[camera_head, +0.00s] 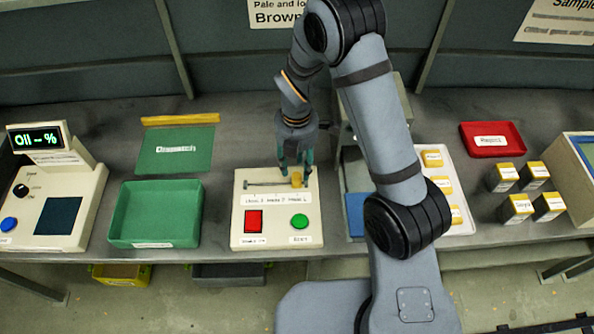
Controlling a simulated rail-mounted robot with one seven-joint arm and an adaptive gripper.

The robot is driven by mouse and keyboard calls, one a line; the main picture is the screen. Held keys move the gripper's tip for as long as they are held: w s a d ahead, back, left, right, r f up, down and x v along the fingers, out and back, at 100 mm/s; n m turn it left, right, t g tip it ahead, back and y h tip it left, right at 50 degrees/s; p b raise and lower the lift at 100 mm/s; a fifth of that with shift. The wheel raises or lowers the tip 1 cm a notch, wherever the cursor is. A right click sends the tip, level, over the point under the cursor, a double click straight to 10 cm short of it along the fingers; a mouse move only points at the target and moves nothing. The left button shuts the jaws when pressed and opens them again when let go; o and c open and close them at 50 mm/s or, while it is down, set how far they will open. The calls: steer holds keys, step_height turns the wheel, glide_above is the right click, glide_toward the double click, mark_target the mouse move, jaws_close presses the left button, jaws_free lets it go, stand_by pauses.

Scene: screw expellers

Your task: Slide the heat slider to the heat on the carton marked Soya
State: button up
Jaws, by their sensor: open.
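The heat slider's yellow knob (297,179) is at the right end of its slot on the cream control box (240,228). Three heat labels run below the slot, too small to read surely. My gripper (295,171) points down with open fingers at the knob, one on each side; contact cannot be told. Several yellow cartons (432,159) stand on a white tray (462,185) behind and right of my arm. My arm may hide part of the tray.
The control box has a red button (254,220) and a green button (299,221). A green tray (122,213) and scale (80,215) are left. Right are a red tray (510,130) and several dark, yellow-topped containers (502,178). Something blue (356,228) shows beside my arm.

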mark_target(297, 175)
steer(key=shift+f, duration=1.8)
steer(key=shift+c, duration=0.5)
jaws_close()
